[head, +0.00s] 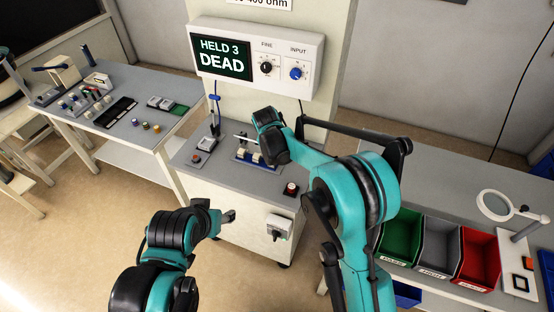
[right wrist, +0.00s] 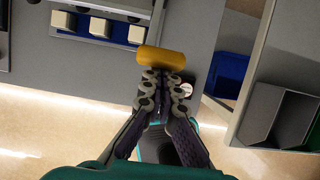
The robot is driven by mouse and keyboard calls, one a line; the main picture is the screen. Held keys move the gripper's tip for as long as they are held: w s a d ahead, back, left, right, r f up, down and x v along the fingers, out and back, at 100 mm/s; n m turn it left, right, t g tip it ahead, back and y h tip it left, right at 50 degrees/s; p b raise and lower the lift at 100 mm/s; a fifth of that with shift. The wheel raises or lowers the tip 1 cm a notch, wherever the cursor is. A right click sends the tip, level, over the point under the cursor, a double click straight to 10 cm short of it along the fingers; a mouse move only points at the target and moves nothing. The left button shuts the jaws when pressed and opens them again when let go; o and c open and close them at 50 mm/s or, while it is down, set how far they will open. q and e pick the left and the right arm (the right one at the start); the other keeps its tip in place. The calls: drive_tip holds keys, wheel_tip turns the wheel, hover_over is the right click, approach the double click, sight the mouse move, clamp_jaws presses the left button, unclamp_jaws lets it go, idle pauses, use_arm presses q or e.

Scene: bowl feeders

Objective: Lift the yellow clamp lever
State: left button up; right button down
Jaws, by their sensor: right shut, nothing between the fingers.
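The yellow clamp lever (right wrist: 160,59) shows in the right wrist view as a rounded yellow bar lying across the tips of my right gripper (right wrist: 163,76). The fingers are shut together with nothing between them. Their tips are right at the lever's near side; I cannot tell whether they touch it. In the head view, my right arm hides the lever and the right fingertips. My left gripper (head: 229,216) is in front of the cabinet, low and away from the lever; its finger opening is too small to judge.
A blue fixture with white blocks (right wrist: 100,27) is beside the lever. The display box (head: 256,56) reads "HELD 3 DEAD" above the cabinet (head: 210,187). A red button (head: 291,188) sits near its front edge. Green (head: 400,238), grey and red bins are at right.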

drive_tip(key=w+d+r+p, duration=0.3)
drive_tip(key=w+r, duration=0.3)
drive_tip(key=w, duration=0.3)
drive_tip(key=shift+r+p, duration=0.2)
drive_tip(key=shift+p, duration=0.2)
